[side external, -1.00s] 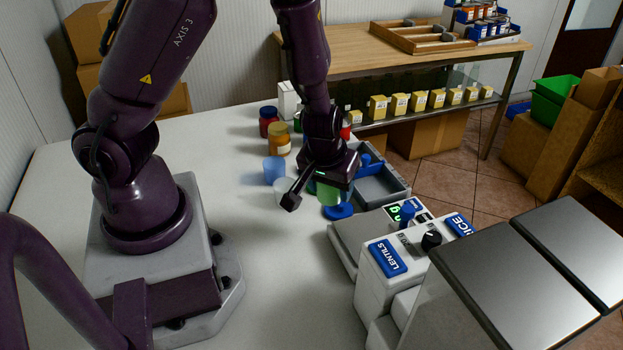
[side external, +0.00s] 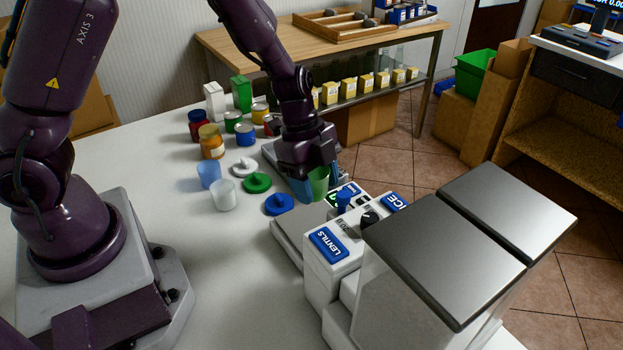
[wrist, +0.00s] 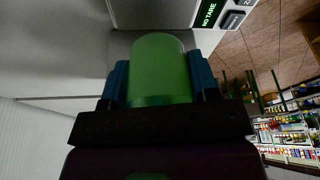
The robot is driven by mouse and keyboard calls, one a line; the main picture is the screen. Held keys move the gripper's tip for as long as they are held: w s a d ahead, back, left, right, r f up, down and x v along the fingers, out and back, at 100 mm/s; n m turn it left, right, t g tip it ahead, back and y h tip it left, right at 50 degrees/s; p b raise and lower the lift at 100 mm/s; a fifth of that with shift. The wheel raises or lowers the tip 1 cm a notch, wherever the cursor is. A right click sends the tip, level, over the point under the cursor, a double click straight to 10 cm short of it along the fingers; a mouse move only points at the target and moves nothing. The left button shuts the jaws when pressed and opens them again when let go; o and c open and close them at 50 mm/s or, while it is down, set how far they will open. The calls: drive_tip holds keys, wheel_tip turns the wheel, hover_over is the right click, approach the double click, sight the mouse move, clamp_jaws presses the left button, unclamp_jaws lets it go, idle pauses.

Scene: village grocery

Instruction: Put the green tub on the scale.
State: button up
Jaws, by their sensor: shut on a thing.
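The green tub (side external: 320,181) is between the blue fingers of my gripper (side external: 310,186), which is shut on it. The tub is held raised, close to the back of the grey scale plate (side external: 287,243). In the wrist view the green tub (wrist: 158,70) sits between both blue fingertips (wrist: 158,85). The scale plate (wrist: 150,12) and the lit green scale display (wrist: 209,14) lie just beyond it there. The dispensers and the gripper hide part of the scale in the side view.
A blue tub (side external: 208,174), a white tub (side external: 223,194), and blue (side external: 279,204), green (side external: 257,182) and white (side external: 244,166) lids stand left of my gripper. Jars and cartons are behind. The lentils dispenser (side external: 328,250) and rice dispenser stand right of the plate. The front table is clear.

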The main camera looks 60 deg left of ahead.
sight(315, 225)
drive_tip(key=shift+f, duration=3.45)
drive_tip(key=shift+f, duration=0.4)
drive_tip(key=o, duration=1.3)
drive_tip(key=shift+c, duration=0.2)
drive_tip(key=shift+r, duration=4)
